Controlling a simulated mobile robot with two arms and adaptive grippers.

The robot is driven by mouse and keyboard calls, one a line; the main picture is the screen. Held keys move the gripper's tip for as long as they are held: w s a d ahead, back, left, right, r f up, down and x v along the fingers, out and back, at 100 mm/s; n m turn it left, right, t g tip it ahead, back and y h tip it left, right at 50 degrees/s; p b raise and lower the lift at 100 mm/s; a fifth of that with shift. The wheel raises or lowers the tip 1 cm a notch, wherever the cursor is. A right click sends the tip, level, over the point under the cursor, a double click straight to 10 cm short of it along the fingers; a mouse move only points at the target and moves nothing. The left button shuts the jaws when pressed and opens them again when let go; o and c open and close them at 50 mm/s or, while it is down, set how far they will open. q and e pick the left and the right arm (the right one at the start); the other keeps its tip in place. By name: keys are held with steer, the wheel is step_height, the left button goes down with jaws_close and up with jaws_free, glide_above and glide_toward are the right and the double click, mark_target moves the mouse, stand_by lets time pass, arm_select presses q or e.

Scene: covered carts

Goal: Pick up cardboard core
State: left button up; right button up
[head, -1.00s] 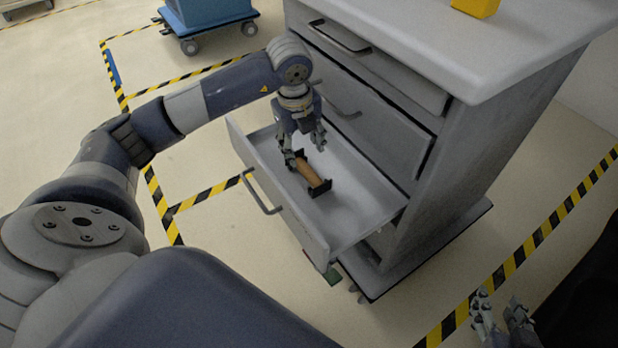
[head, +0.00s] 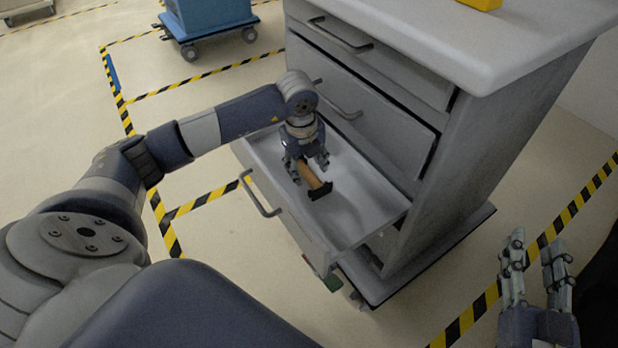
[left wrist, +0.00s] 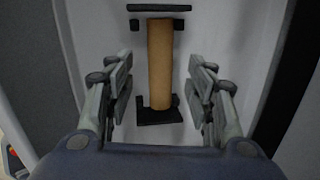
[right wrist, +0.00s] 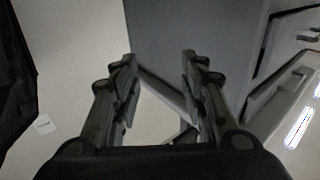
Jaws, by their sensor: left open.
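The cardboard core (head: 308,174) is a brown tube lying in the open bottom drawer (head: 360,215) of a grey cart. In the left wrist view the core (left wrist: 160,65) lies on a black holder (left wrist: 160,115) with an upright piece at each end. My left gripper (head: 308,172) is over the core inside the drawer. Its open fingers (left wrist: 160,95) stand on either side of the core, with a gap on both sides. The head view hides part of the core behind the gripper. My right gripper (head: 535,270) is open and empty, to the right of the cart.
A yellow object (head: 475,3) sits on the cart top (head: 520,40). A blue wheeled cart (head: 210,20) stands at the back. Open floor with striped tape lies left.

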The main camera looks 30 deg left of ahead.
mark_target(309, 176)
arm_select(q)
steer(key=shift+w+f, duration=0.2)
steer(key=shift+f, duration=0.95)
arm_select(e)
steer(key=shift+s+a+r+t+y, duration=0.15)
steer(key=shift+r+t, duration=0.45)
steer(key=shift+r, duration=0.4)
steer(key=shift+s+a+r+t+y, duration=0.15)
steer(key=shift+r+t, duration=0.45)
steer(key=shift+r, duration=0.35)
steer(key=shift+w+d, duration=0.1)
